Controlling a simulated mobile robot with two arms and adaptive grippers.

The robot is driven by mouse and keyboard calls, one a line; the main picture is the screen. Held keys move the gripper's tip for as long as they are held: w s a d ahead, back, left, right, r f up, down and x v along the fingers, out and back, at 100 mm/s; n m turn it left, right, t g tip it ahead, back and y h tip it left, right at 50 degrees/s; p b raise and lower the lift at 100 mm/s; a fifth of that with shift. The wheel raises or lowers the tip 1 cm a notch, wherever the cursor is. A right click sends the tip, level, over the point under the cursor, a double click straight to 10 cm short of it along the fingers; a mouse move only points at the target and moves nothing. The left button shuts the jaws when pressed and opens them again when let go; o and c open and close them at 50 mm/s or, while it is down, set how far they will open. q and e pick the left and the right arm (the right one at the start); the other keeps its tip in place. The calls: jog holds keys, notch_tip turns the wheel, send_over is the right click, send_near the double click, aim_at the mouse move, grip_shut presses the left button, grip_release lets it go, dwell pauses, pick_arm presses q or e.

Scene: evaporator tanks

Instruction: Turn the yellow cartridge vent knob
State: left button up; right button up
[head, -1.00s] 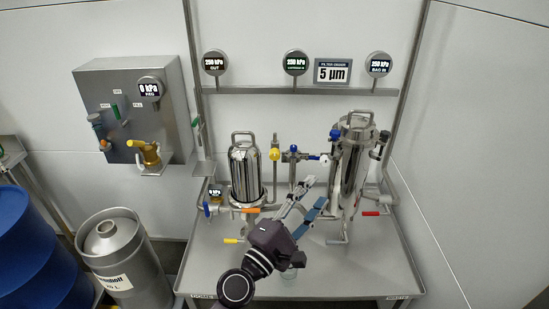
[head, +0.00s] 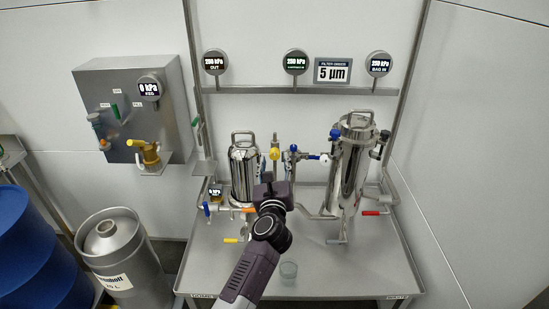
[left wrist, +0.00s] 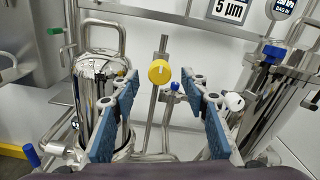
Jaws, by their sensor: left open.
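The yellow vent knob (head: 274,153) sits on a thin upright pipe beside the smaller steel cartridge housing (head: 243,170). In the left wrist view the knob (left wrist: 159,72) is round with a pale line across its face, facing me. My left gripper (head: 269,178) is in front of and below the knob in the head view. In the left wrist view its two blue-padded fingers (left wrist: 160,90) are spread wide and empty. The knob appears between and beyond the fingertips, apart from both. My right gripper is not in view.
The tall steel bag housing (head: 349,172) stands to the right. A blue-handled valve (head: 293,149) is close to the knob's right. The bench front right is clear.

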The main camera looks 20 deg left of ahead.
aim_at(275, 153)
pick_arm(q)
jog(key=shift+x, duration=1.45)
grip_shut()
